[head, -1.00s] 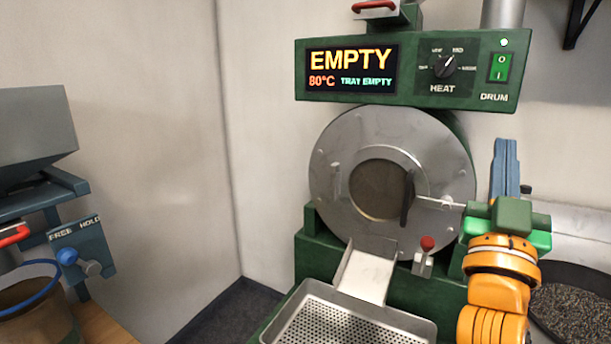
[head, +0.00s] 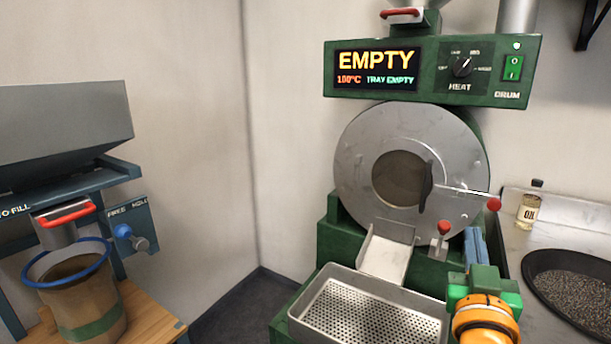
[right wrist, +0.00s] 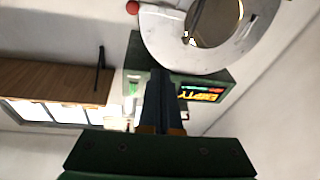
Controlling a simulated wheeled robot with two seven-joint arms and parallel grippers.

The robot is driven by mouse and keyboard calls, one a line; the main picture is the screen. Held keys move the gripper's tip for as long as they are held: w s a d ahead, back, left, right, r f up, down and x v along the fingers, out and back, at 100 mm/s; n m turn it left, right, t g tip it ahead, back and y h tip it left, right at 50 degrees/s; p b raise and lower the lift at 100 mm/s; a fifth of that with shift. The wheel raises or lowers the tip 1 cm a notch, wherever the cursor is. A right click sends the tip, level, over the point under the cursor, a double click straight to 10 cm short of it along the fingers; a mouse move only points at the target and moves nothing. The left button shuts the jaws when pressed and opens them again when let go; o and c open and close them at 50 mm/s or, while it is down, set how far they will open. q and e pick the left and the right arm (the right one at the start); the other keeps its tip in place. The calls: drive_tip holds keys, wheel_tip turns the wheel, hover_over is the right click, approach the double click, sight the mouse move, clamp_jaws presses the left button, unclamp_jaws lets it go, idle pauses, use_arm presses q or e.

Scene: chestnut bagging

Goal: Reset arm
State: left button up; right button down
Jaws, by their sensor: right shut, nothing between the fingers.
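My right gripper (head: 474,236) is in front of the right side of the green roaster, blue fingers pointing up, shut and empty. In the right wrist view its blue fingers (right wrist: 160,85) lie together with nothing between them. The roaster's round steel drum front (head: 360,150) carries a dark window and a rod handle with a red knob (head: 493,204). The fingers are below that knob and right of the red-topped chute lever (head: 443,228). Whether they touch the roaster I cannot tell. My left gripper is not in view.
The perforated tray (head: 335,275) under the chute is empty. The display (head: 376,70) reads EMPTY and TRAY EMPTY. A dark pan of small grains (head: 535,262) and an oil bottle (head: 527,212) stand at right. At left, a bag (head: 95,300) with a blue ring stands below the hopper (head: 60,120).

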drive_tip(key=s+a+f+n+g+y, duration=0.1)
drive_tip(key=s+a+f+g+y, duration=0.15)
drive_tip(key=f, duration=0.65)
drive_tip(key=s+a+f+n+g+y, duration=0.1)
drive_tip(key=s+f+g, duration=0.25)
drive_tip(key=f, duration=0.55)
drive_tip(key=s+a+f+n+g+y, duration=0.1)
drive_tip(key=s+f+g+y, duration=0.15)
drive_tip(key=f, duration=0.65)
drive_tip(key=s+a+f+n+g+y, duration=0.1)
drive_tip(key=s+a+f+g, duration=0.2)
drive_tip(key=s+f, duration=0.35)
drive_tip(key=s+a+f+n+g+y, duration=0.15)
drive_tip(key=s+f+g, duration=0.25)
drive_tip(key=s, duration=0.6)
wheel_tip(320, 180, down, 14)
drive_tip(key=s+p, duration=0.2)
drive_tip(key=p, duration=0.1)
drive_tip(key=s+d+f+g+p, duration=0.1)
drive_tip(key=s+f+g+p, duration=0.1)
drive_tip(key=s+f, duration=0.5)
drive_tip(key=s, duration=0.4)
drive_tip(key=shift+s+d+p, duration=0.25)
drive_tip(key=shift+p, duration=0.05)
